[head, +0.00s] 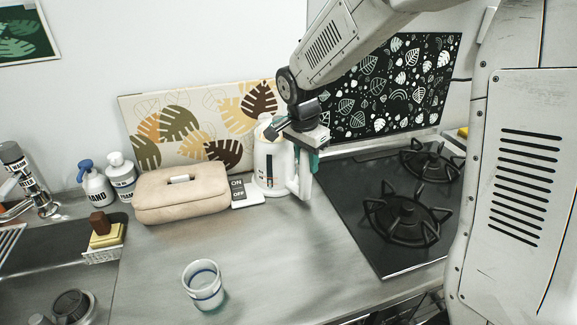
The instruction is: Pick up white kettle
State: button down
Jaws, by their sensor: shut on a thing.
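The white kettle (268,165) stands upright at the back of the counter, in front of the leaf-pattern board and left of the stove. Its handle (305,177) faces right. My gripper (305,142) reaches down from the upper right and is shut at the kettle's upper right side, by the top of the handle. My gripper hides part of the kettle's top, and the exact contact is too small to see. I cannot tell whether the kettle's base touches the counter.
A beige tissue box (180,195) and an ON/OFF switch (243,194) sit left of the kettle. The black gas stove (395,250) is on the right. Soap bottles (97,186) and a sink are left. The middle counter is clear.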

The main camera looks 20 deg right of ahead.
jog(key=shift+r, duration=0.2)
jog(key=shift+r, duration=1.7)
jog(key=s+a, duration=0.1)
jog(key=s, duration=0.6)
jog(key=s+a+r, duration=0.1)
jog(key=s+a, duration=0.1)
jog(key=s, duration=0.6)
jog(key=shift+s+a+r, duration=0.15)
jog(key=shift+s+a, duration=0.1)
jog(key=shift+a, duration=0.05)
